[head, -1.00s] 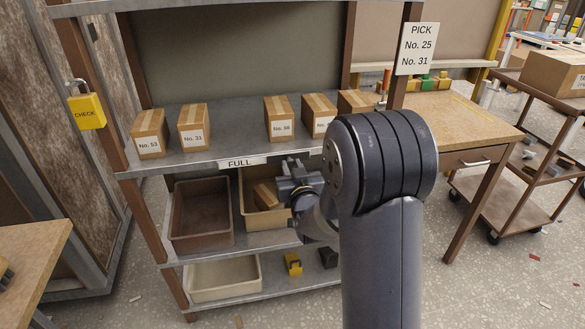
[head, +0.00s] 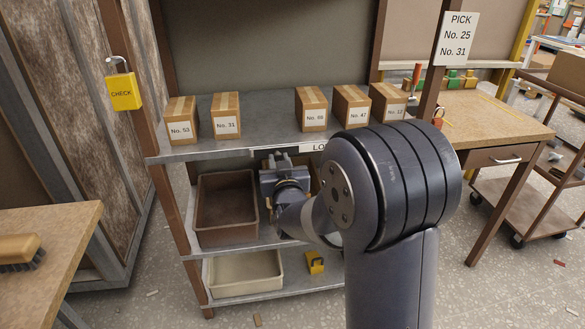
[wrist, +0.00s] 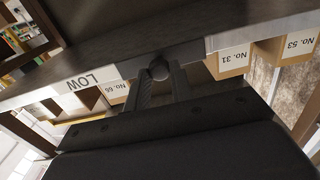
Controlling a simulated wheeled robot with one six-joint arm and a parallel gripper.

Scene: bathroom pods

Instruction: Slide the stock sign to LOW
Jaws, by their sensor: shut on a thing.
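The stock sign (head: 318,148) is a white strip on the front edge of the upper shelf. In the head view "LO" shows, and my arm hides its right end. In the wrist view the full word LOW (wrist: 84,82) reads upside down. My gripper (head: 275,158) is at the shelf edge just left of the LOW. In the wrist view my gripper (wrist: 158,76) is shut on a dark round knob (wrist: 159,68) at that edge. FULL is not visible in either view.
Labelled boxes such as No. 31 (head: 226,112) and No. 66 (head: 312,108) stand on the shelf above my gripper. A brown bin (head: 226,205) and a cream bin (head: 245,275) are below. A yellow CHECK padlock (head: 122,92) hangs at left.

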